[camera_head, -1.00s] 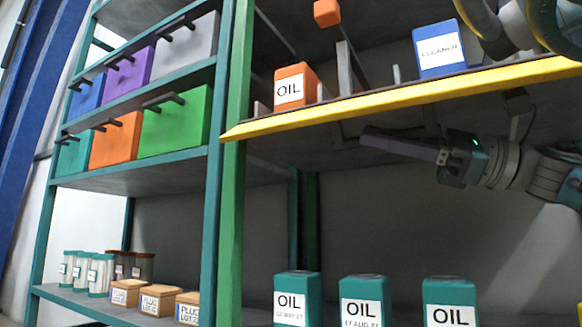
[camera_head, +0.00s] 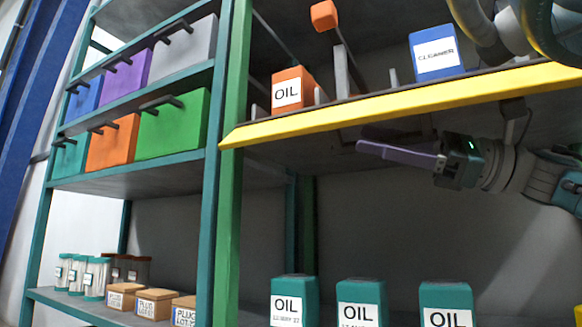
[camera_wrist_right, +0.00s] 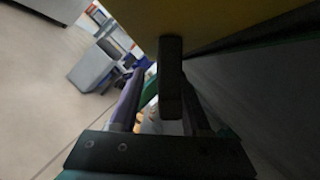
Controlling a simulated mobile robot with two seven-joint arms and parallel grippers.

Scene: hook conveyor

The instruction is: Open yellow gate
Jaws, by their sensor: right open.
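The yellow gate (camera_head: 400,108) is a long yellow bar along the front edge of the upper shelf on the right in the head view. Its yellow surface also fills the top of the right wrist view (camera_wrist_right: 215,18). My right gripper (camera_head: 372,150) is just below the gate, fingers pointing left. In the right wrist view my right gripper (camera_wrist_right: 160,105) is open, with a dark bar (camera_wrist_right: 171,85) showing between its fingers below the yellow surface. I cannot tell whether the fingers touch the bar. My left gripper is not in view.
An orange oil can (camera_head: 293,88) and a blue cleaner can (camera_head: 435,53) stand behind the gate. Several teal oil cans (camera_head: 360,300) stand below. A green post (camera_head: 232,180) rises at the gate's left end; left shelves hold coloured bins (camera_head: 172,125). Space under the gate looks open.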

